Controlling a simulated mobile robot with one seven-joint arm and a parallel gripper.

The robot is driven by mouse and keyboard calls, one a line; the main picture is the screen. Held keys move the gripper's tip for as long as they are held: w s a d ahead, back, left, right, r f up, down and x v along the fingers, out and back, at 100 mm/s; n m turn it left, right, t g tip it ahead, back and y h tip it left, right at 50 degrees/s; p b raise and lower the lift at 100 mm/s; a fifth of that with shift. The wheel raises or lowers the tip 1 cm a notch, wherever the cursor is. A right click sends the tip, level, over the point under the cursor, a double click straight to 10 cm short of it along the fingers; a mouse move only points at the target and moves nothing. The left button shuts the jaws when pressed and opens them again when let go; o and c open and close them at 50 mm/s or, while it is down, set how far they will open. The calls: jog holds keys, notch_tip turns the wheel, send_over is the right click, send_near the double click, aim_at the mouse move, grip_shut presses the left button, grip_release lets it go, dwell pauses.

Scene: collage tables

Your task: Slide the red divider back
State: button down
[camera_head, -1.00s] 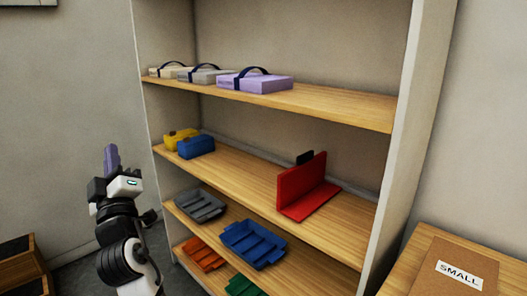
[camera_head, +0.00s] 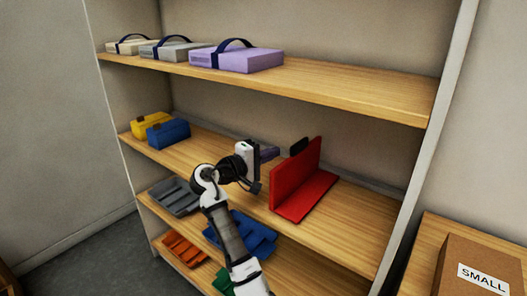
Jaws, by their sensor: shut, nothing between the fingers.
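The red divider (camera_head: 298,180) stands upright on the middle shelf (camera_head: 345,215), right of centre, with a flat foot reaching out to its right. The fingers are shut and empty. A small gap seems to show between the fingertips and the divider; contact cannot be told for sure.
A yellow box (camera_head: 151,125) and a blue box (camera_head: 168,134) sit at the middle shelf's left end. Several cases, one purple (camera_head: 238,60), stand on the top shelf. Trays, one grey (camera_head: 175,197), lie below. A SMALL-labelled carton (camera_head: 480,270) stands at right.

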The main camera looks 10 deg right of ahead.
jog(key=p+x, duration=0.1)
jog(key=x, duration=0.5)
jog(key=s+d+p, duration=0.1)
jog(key=s+d, duration=1)
jog(key=s, duration=0.3)
jog(key=shift+s+d, duration=0.25)
jog(key=shift+a, duration=0.15)
